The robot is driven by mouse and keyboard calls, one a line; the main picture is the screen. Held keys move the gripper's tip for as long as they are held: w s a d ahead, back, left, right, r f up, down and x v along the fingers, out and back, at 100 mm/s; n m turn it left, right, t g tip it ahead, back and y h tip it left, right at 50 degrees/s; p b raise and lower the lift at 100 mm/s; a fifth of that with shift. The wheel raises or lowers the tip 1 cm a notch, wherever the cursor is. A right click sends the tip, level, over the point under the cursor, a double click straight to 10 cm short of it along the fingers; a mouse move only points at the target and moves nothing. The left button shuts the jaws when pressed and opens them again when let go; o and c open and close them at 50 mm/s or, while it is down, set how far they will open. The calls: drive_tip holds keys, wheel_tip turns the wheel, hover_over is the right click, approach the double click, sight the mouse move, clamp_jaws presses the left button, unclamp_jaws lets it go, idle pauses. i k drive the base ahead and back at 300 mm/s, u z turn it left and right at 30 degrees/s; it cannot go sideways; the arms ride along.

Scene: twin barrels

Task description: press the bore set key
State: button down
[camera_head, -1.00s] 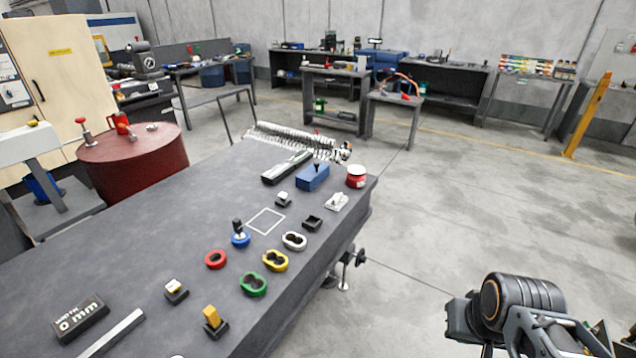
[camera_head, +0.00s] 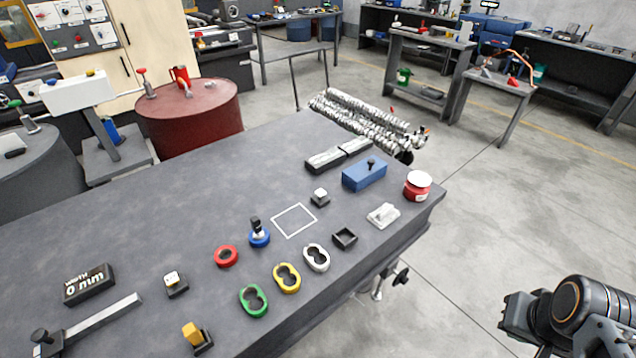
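I cannot read a label that marks the bore set key. One small key with a pale cap on a black base (camera_head: 320,197) stands beside the white outlined square. Another pale-capped key on a black base (camera_head: 176,283) stands to the left, between the display and the rings. A yellow piece on a black base (camera_head: 197,337) is near the front edge. A black display (camera_head: 89,284) reads "WIDTH 0 mm". My arm shows at the lower right, beyond the bench's right edge and apart from these keys. I cannot make out gripper fingers.
The grey bench (camera_head: 150,230) carries a red ring (camera_head: 226,264), a blue ring with a black-topped piece, green, yellow and white double rings, a blue block (camera_head: 364,176) and a red pot (camera_head: 418,191). A slide bar (camera_head: 103,322) lies front left.

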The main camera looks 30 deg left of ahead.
sight(320, 193)
drive_tip(key=u, duration=0.55)
drive_tip(key=i, duration=0.8)
drive_tip(key=u, duration=1.2)
drive_tip(key=i, duration=0.35)
drive_tip(key=u, duration=0.4)
